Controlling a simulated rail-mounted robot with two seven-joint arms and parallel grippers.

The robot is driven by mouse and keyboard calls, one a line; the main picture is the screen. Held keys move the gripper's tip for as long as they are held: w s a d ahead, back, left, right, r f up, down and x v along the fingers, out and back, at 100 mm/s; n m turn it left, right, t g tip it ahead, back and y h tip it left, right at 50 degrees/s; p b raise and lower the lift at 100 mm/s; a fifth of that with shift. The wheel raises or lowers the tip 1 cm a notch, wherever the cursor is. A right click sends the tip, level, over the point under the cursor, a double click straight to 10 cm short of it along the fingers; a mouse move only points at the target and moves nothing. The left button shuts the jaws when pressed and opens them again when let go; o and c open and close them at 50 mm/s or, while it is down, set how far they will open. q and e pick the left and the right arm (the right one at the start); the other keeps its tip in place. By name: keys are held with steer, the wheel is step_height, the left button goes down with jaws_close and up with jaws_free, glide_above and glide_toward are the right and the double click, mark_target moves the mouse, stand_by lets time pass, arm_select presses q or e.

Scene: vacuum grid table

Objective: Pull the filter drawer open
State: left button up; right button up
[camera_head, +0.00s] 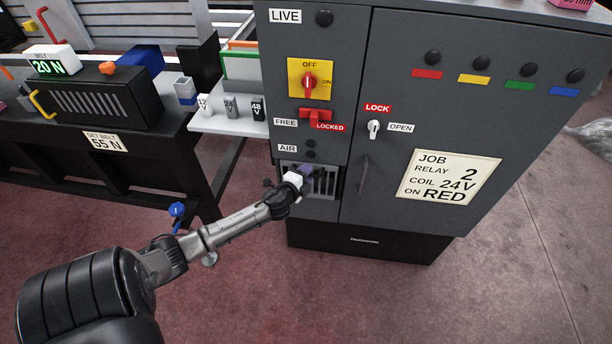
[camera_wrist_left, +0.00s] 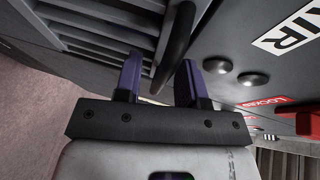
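The filter drawer (camera_head: 324,184) is a slatted vent front low on the left side of the dark grey cabinet, and its slats (camera_wrist_left: 95,30) fill the upper left of the left wrist view. A dark bar handle (camera_wrist_left: 176,48) stands in front of the slats. My left gripper (camera_head: 304,174) is at the drawer front, partly covering it. In the left wrist view its two purple fingers (camera_wrist_left: 160,78) are apart, with the bar's near end appearing between them; I cannot tell whether they touch it. My right gripper is not in view.
Above the drawer are a red FREE/LOCKED lever (camera_head: 315,115) and a red knob (camera_head: 310,82) on a yellow plate. The cabinet door has a white latch (camera_head: 374,128) and handle (camera_head: 363,174). A bench (camera_head: 150,145) stands left. The floor (camera_head: 320,295) in front is clear.

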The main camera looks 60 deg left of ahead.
arm_select(q)
steer(key=shift+c, duration=0.2)
jaws_close()
stand_by(0.5)
